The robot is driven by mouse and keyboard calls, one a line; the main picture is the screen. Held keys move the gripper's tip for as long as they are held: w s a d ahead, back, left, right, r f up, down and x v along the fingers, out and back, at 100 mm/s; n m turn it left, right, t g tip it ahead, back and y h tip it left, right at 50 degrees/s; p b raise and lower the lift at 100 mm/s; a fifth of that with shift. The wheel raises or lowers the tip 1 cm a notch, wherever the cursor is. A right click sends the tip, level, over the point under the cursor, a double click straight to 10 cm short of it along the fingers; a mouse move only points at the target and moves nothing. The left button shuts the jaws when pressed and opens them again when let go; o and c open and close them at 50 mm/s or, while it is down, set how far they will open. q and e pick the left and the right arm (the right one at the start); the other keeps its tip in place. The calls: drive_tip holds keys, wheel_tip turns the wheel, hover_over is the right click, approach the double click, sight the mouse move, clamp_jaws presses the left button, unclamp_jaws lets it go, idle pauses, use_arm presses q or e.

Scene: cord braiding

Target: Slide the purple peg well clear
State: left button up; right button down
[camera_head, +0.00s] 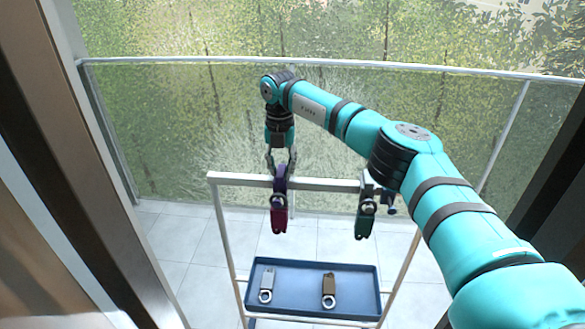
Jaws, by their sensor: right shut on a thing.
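The purple peg (281,180) is on the white top rail of a rack, left of the rail's middle. Its lower part looks crimson (279,220) and hangs below the rail; I cannot tell if that is a second peg. My right gripper (282,163) reaches down from above and is shut on the purple peg's top. My left gripper is out of view.
The white rail (325,184) is bare between the two pegs. A blue tray (300,302) sits low in the rack, holding a grey peg (267,284) and a brown peg (329,290). A small blue part (391,208) shows beside the green peg. A glass railing stands behind.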

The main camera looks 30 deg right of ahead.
drive_tip(key=shift+w+a, duration=0.15)
drive_tip(key=shift+a, duration=0.05)
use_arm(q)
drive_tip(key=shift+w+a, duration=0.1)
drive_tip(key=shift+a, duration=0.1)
use_arm(e)
drive_tip(key=shift+d, duration=0.1)
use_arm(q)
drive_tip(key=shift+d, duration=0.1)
use_arm(e)
drive_tip(key=shift+r, duration=0.1)
drive_tip(key=c, duration=1.1)
unclamp_jaws()
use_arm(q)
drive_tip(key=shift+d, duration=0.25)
use_arm(e)
wheel_tip(320, 180, up, 12)
drive_tip(key=shift+f, duration=0.1)
